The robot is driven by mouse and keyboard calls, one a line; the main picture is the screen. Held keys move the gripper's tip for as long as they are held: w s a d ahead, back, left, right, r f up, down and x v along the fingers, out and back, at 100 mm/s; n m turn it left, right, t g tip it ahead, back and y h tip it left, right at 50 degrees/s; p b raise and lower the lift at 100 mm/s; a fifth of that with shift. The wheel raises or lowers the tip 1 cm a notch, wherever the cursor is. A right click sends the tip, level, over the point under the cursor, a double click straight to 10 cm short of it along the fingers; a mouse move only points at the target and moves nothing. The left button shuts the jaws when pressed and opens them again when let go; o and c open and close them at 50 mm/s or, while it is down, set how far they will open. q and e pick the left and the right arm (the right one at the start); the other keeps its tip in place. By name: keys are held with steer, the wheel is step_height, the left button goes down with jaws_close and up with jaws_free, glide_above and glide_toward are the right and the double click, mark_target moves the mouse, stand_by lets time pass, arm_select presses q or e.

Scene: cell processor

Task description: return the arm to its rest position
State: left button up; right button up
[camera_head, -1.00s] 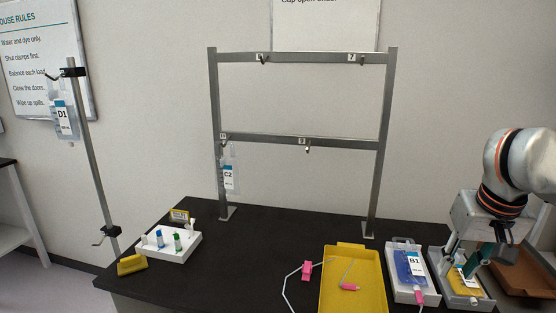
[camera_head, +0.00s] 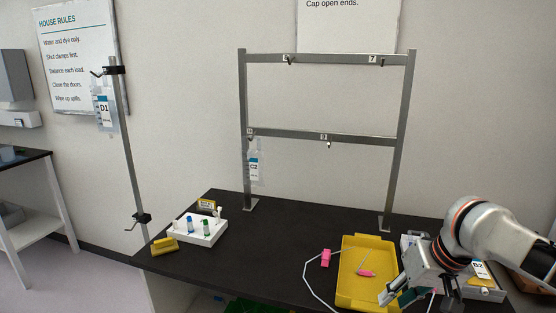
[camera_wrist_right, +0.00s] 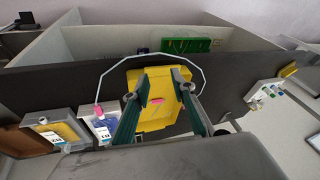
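My right arm reaches in from the right in the head view. Its gripper (camera_head: 396,297) hangs over the right side of the yellow tray (camera_head: 348,295), pointing down and left. In the right wrist view the two fingers of the gripper (camera_wrist_right: 160,105) stand wide apart with nothing held between them. The yellow tray (camera_wrist_right: 140,75) and a pink clamp (camera_wrist_right: 157,101) show beyond the fingers. My left gripper is not in view.
Pouch B2 (camera_head: 480,269) lies in a tray behind my right arm. The blue pouch (camera_wrist_right: 103,127) lies in a white tray beside the yellow pouch (camera_wrist_right: 57,132). A metal rack (camera_head: 325,138) stands at the back.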

steer(key=a+f+n+t+y, duration=0.1)
steer(key=a+f+t+y, duration=0.1)
steer(key=a+f, duration=0.55)
steer(key=a+f+n+t+y, duration=0.15)
steer(key=a+f, duration=0.35)
steer(key=f, duration=0.6)
steer(key=s+d+f+n+t+h, duration=0.1)
steer(key=s+d+f, duration=0.3)
steer(key=s+f, duration=0.4)
steer(key=s+d+f+n+t+h, duration=0.1)
steer(key=s+d+f+t+h, duration=0.1)
steer(key=s+f, duration=0.6)
steer(key=s+d+h, duration=0.1)
steer(key=d, duration=0.1)
steer(key=shift+d+f, duration=0.15)
steer(key=shift+d, duration=0.15)
